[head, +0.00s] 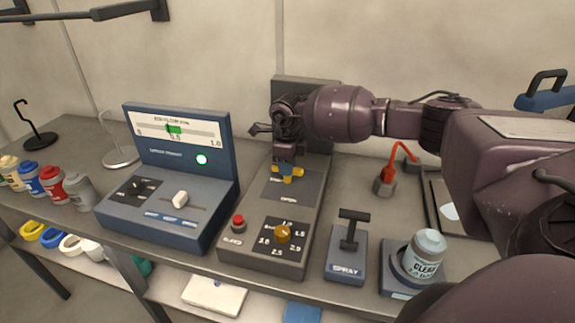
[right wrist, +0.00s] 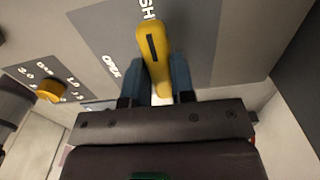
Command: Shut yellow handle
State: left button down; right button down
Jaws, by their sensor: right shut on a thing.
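The yellow handle (head: 293,172) sits on a dark grey plate of the grey control box (head: 262,243). It also shows in the right wrist view (right wrist: 153,42), as a rounded bar with a dark slot. My right gripper (head: 284,170) reaches down over the plate and is shut on the handle. In the right wrist view its blue fingers (right wrist: 161,82) stand on either side of the handle. An "OPEN" label and part of an "SH" label show beside the handle; the rest of that label is hidden. My left gripper is not in view.
An orange dial (head: 283,233) and a red button (head: 238,222) are on the box's front. A blue console (head: 168,211) stands left, a spray lever (head: 347,245) and labelled jar (head: 424,255) right. Paint pots (head: 52,184) line the far left.

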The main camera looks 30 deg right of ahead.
jog(key=shift+r, duration=0.1)
jog(key=c, duration=1)
grip_release()
jog(key=shift+o, duration=0.2)
jog(key=shift+r, duration=0.5)
notch_tip(320, 180, up, 8)
jog(key=shift+r, duration=0.9)
